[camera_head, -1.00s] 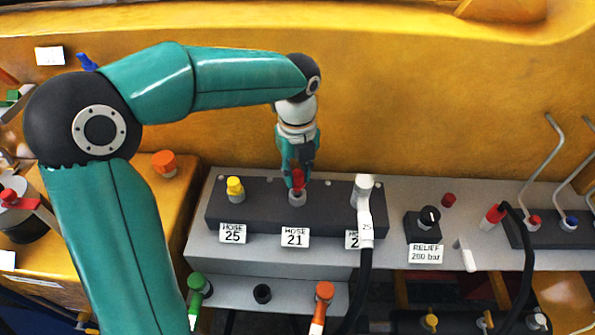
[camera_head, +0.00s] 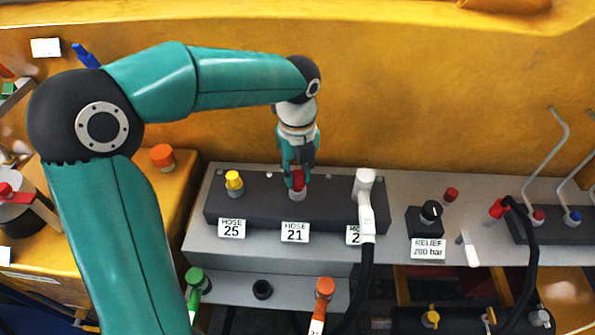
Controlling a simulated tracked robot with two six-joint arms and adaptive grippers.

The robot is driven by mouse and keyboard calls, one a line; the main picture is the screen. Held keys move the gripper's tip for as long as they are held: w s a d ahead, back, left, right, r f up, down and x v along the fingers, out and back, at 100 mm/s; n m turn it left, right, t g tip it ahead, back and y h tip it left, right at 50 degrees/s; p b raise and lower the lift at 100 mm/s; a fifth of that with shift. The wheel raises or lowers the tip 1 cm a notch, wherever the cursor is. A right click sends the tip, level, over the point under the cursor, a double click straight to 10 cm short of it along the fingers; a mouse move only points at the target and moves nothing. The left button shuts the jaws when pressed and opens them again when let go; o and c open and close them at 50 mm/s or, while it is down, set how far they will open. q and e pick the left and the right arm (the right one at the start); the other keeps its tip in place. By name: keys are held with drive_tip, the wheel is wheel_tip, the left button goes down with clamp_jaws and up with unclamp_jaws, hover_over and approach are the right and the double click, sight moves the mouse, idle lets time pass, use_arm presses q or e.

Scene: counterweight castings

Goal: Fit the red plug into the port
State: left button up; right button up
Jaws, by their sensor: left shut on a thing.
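The red plug (camera_head: 297,180) is in the fingers of my left gripper (camera_head: 298,174), which points down from above. The plug sits upright at the grey port (camera_head: 297,194) behind the "HOSE 21" label (camera_head: 295,232). The plug's lower end meets the port's top in this view. I cannot tell how deep it sits. The fingers hide part of the plug. My right gripper is not in view.
On the same dark block (camera_head: 262,210), a yellow-capped port (camera_head: 234,182) stands left and a white hose fitting (camera_head: 365,182) with a black hose stands right. A relief knob (camera_head: 430,213) is further right. A yellow wall (camera_head: 430,90) rises behind.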

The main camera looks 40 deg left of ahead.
sight(297, 173)
use_arm(q)
drive_tip(key=shift+f+b, duration=0.35)
drive_tip(key=shift+f, duration=0.25)
drive_tip(key=o, duration=0.8)
drive_tip(key=shift+o, duration=0.2)
drive_tip(key=shift+r, duration=0.1)
wheel_tip(297, 173, up, 12)
drive_tip(key=shift+f, duration=0.2)
